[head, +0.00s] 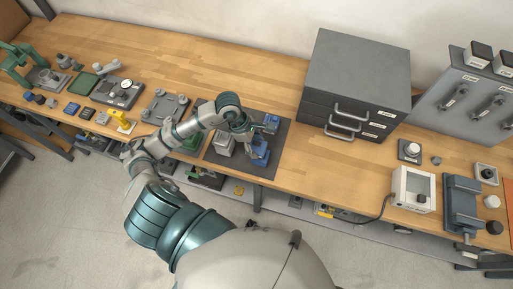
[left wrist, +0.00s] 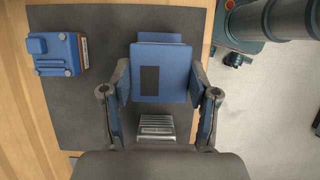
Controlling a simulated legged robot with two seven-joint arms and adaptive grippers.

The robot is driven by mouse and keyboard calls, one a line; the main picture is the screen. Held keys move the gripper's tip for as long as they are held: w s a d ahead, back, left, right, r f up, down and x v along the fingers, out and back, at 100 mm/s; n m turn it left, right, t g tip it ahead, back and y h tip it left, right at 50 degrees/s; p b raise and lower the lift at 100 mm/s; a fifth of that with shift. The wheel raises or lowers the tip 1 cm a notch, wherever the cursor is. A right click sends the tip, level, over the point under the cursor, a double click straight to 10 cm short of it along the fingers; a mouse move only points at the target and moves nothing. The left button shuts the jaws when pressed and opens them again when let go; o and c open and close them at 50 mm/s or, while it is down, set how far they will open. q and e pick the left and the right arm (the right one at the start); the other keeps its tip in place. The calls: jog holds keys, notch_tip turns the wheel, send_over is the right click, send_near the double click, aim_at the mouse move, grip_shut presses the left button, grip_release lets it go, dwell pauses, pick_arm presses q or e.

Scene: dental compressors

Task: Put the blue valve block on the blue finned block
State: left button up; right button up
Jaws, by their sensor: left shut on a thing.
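My left gripper (left wrist: 160,92) is shut on a blue block with a dark rectangular patch, which I take for the blue valve block (left wrist: 165,60). In the head view this blue block (head: 260,154) shows under the gripper (head: 254,140), over the dark mat. A second blue block (left wrist: 56,54) stands apart on the mat, left in the wrist view. It has small grey studs and a brownish side. I take it for the blue finned block, which in the head view (head: 271,123) is just beyond the gripper. Whether the held block touches the mat is unclear. My right gripper is not seen.
A grey block with ridges (left wrist: 155,126) stands on the dark mat (left wrist: 90,115), close to the gripper; it also shows in the head view (head: 226,144). A dark drawer cabinet (head: 355,85) stands to the right. Trays and small parts lie left. The bench behind the mat is clear.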

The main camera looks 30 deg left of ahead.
aim_at(260, 147)
pick_arm(q)
jog(key=shift+w+f, duration=0.1)
jog(key=shift+w, duration=0.2)
jog(key=x, duration=0.3)
jog(key=shift+s+d, duration=0.25)
jog(key=shift+d, duration=0.4)
jog(key=shift+a+f, duration=0.3)
jog(key=shift+a, duration=0.05)
jog(key=o, duration=1.4)
jog(key=shift+a, duration=0.3)
jog(key=shift+o, duration=0.2)
jog(key=shift+a, duration=0.4)
jog(key=shift+d+r, duration=0.25)
jog(key=shift+d, duration=0.2)
jog(key=v, duration=0.6)
jog(key=shift+w+d+r, duration=0.1)
jog(key=shift+d+r, duration=0.05)
jog(key=shift+r, duration=0.15)
jog(key=shift+v, duration=2.6)
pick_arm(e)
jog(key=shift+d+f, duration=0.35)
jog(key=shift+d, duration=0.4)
